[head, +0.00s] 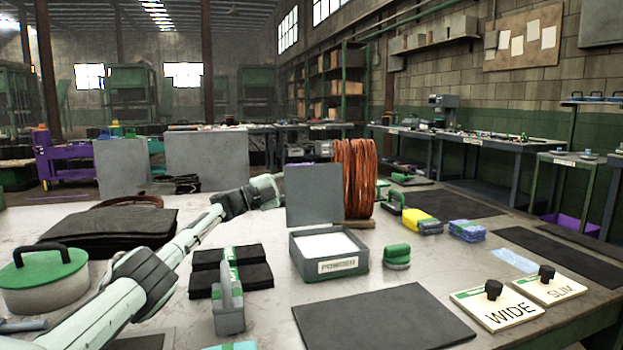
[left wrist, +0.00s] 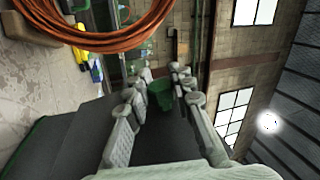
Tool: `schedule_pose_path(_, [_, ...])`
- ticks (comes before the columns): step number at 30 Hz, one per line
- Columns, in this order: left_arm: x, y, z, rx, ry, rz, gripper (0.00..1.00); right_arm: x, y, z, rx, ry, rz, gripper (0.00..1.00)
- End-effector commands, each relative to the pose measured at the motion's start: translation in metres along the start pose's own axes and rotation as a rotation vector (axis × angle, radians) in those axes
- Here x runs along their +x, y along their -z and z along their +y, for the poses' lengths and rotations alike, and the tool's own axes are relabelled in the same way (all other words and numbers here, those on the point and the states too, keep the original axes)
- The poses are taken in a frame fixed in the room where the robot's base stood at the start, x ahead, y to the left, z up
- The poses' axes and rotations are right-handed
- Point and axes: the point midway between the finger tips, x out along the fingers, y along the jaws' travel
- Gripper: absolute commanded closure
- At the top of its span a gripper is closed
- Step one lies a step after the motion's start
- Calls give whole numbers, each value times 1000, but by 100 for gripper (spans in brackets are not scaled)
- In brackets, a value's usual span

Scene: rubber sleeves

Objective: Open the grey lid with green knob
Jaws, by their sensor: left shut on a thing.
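The grey lid (head: 314,195) stands about upright at the back of the grey box marked POWDER (head: 328,263), whose inside shows white contents. My left arm reaches from the lower left to behind the lid. My left gripper (head: 268,190) is at the lid's left edge, its fingertips hidden behind the lid. In the left wrist view, my left gripper (left wrist: 160,88) has its fingers on either side of a green knob (left wrist: 160,98) and is shut on it. The knob is hidden in the head view. My right gripper is not in view.
A coil of orange cable (head: 356,180) stands close to the lid's right. A green-handled stamp (head: 397,256) is beside the box. A dark mat (head: 383,320) lies in front.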

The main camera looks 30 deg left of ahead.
Motion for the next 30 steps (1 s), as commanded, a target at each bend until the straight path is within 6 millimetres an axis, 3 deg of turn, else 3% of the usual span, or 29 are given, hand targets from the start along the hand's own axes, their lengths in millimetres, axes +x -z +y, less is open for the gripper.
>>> schedule_pose_path(9, [-2, -2, 0, 0, -1, -5, 100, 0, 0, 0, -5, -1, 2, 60])
schedule_pose_path(10, [-2, -2, 0, 0, -1, -5, 75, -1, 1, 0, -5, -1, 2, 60])
schedule_pose_path(15, [-1, -1, 0, 0, -1, -4, 54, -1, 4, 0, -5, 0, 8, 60])
schedule_pose_path(25, [-3, -1, 1, 0, -1, -2, 54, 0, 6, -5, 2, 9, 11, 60])
schedule_pose_path(30, [-25, -1, 1, 0, -3, -3, 54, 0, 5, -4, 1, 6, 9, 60])
